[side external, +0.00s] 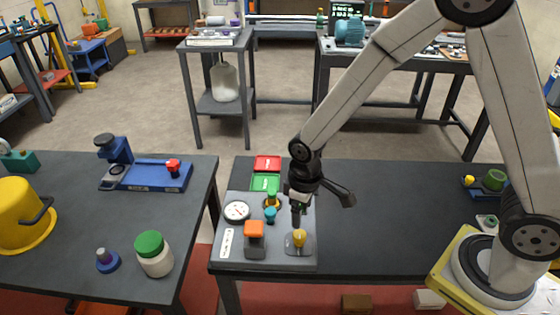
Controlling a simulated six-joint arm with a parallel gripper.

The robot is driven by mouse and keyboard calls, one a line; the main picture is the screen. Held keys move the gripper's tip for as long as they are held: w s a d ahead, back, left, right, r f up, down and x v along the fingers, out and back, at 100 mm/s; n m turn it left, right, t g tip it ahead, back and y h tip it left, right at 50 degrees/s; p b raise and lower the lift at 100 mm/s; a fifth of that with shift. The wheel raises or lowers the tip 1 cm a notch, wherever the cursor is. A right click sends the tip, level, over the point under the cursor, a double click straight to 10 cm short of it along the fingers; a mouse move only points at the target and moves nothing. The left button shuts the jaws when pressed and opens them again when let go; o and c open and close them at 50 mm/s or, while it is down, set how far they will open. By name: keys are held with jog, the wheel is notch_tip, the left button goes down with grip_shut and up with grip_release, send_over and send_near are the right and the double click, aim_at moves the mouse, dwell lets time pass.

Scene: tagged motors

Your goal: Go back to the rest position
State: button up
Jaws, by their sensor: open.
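My arm reaches in from the right, and my gripper (297,213) points down over the right part of a grey panel (224,250) on the near table. Its fingertips are just above or beside a yellow knob (299,237) on a light plate; I cannot tell if they touch it. The gripper is open and looks empty, though the fingers are small and dark here. No motor with a readable tag shows near the gripper.
A white jar (155,258) and a yellow bucket (22,222) stand on the left table. The dark tabletop (385,215) right of the panel is mostly clear.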

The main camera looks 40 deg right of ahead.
jog(key=s+d+r+m+t, duration=0.2)
jog(key=s+d+r+m, duration=0.2)
jog(key=s+d+r, duration=0.3)
jog(key=shift+s+d+r+m+t, duration=0.2)
jog(key=shift+s+d+m+t, duration=0.1)
jog(key=shift+d, duration=0.7)
jog(key=shift+w, duration=0.1)
dwell(1.0)
